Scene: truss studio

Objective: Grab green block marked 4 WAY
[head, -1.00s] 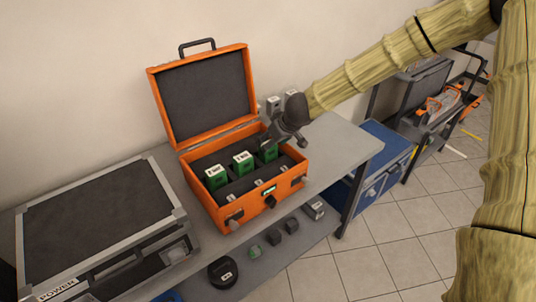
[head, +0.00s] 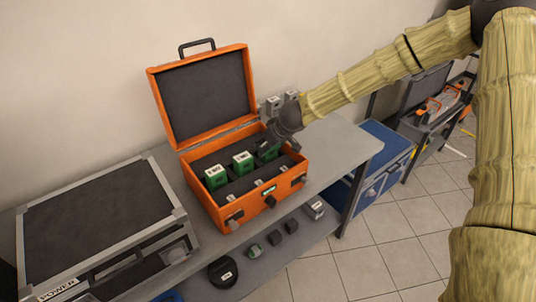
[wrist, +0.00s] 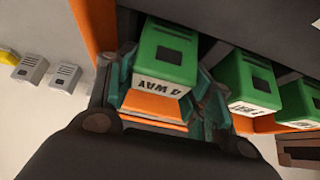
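The green block marked 4 WAY (wrist: 166,58) shows upside down in the wrist view, its white label towards my gripper. In the head view it is the rightmost green block (head: 266,154) in the orange case, partly hidden by my gripper (head: 268,143). My gripper reaches into the case from the right. Its two teal-padded fingers are apart, one on each side of the block. I see no clear grip on it, and the contact of the pads is hard to tell.
The open orange case (head: 223,213) stands on a grey table (head: 345,143). Two other green blocks, a middle one (head: 243,162) and a left one (head: 215,177), sit in its dark foam. A black POWER case (head: 95,215) is at left. Small grey boxes (wrist: 31,69) lie behind the case.

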